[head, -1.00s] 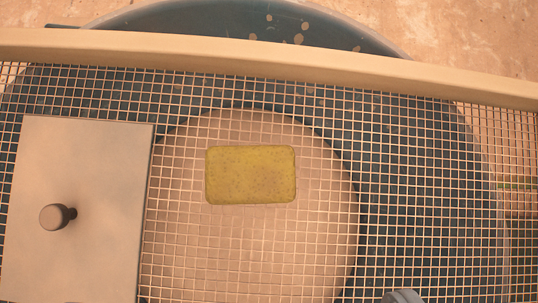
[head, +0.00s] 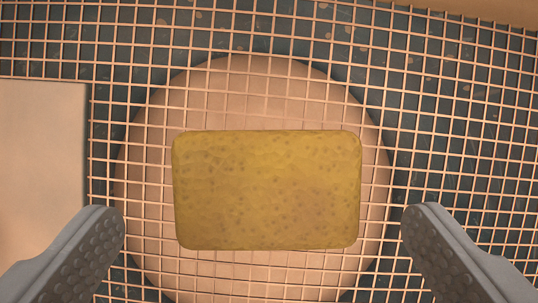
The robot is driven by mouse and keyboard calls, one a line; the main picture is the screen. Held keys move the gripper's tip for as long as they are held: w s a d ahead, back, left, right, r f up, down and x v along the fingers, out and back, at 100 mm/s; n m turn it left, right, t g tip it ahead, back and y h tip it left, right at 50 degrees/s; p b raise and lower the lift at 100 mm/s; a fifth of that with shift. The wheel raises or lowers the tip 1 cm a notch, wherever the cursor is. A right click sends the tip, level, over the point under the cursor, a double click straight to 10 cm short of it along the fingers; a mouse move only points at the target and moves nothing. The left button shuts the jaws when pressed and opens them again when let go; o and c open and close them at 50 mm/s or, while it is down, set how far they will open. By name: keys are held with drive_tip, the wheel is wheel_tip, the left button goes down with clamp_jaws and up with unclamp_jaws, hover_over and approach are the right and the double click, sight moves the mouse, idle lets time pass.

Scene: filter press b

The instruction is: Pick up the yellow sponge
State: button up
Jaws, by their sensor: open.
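The yellow sponge (head: 266,190) lies flat on a wire mesh (head: 440,120), in the middle of the head view. It is a rounded rectangle with small pits, its long side running left to right. My gripper (head: 263,225) is open, with one grey, studded finger at the lower left and the other at the lower right. The sponge lies between the lines of the two fingers, with a gap on each side. No contact shows. The height of the fingertips above the mesh is hard to tell.
A flat beige plate (head: 40,165) lies at the left edge, beside the sponge with a gap between. A pale round disc (head: 250,85) and a dark surface show beneath the mesh. A beige bar (head: 510,10) crosses the top right corner. The mesh right of the sponge is clear.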

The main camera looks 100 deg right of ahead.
sight(268, 195)
drive_tip(key=x, duration=0.4)
drive_tip(key=shift+w+a, duration=0.1)
drive_tip(key=c, duration=1)
drive_tip(key=shift+r, duration=0.1)
